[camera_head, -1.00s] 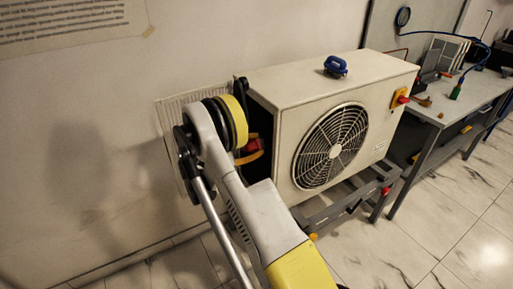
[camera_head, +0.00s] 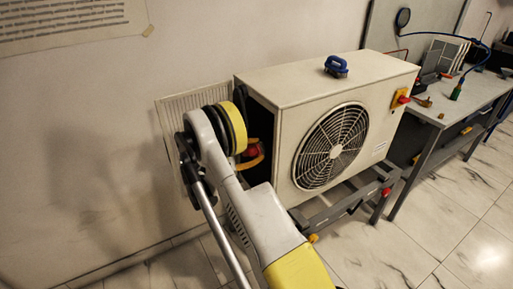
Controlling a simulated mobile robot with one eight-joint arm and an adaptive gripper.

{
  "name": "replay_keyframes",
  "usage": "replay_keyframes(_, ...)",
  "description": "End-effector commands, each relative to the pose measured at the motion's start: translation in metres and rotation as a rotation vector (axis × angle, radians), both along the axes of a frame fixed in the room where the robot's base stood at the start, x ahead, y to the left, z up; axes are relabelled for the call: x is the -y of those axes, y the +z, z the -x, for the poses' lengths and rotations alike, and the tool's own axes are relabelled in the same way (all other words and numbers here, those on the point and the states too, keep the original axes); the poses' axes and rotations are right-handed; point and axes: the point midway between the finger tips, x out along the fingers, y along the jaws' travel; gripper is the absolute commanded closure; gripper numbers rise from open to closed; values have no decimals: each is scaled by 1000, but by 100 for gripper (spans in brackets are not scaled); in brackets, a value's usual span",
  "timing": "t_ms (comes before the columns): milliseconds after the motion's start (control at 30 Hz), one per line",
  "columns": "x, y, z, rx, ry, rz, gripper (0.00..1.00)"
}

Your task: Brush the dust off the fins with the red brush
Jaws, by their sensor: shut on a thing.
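The fins are the pale, finely ribbed panel (camera_head: 170,112) standing against the wall at the left end of the white fan unit (camera_head: 290,80). My arm covers much of this panel, and dust on it is too small to tell. My gripper is hidden behind my own arm, so what it holds does not show. A small red thing (camera_head: 254,148) with a yellow curved piece below it shows in the dark open end of the unit. I cannot tell whether it is the red brush.
A blue-handled thing (camera_head: 336,66) lies on top of the unit. A red and yellow switch (camera_head: 401,98) is on its right side. A grey stand (camera_head: 345,200) carries the unit. A workbench (camera_head: 450,100) with tools stands at right. Tiled floor in front is clear.

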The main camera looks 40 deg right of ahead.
Motion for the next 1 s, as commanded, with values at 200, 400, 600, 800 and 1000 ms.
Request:
replay_keyframes(200, 0, 0, 1, 0, -5, -1, 85)
replay_keyframes(400, -20, 0, -4, 0, -2, -1, 89)
replay_keyframes(600, -42, 0, -10, 0, -1, -1, 90)
replay_keyframes(800, -57, 0, -13, 0, -1, 0, 90)
replay_keyframes(1000, -58, 0, -13, 0, -2, -1, 90)
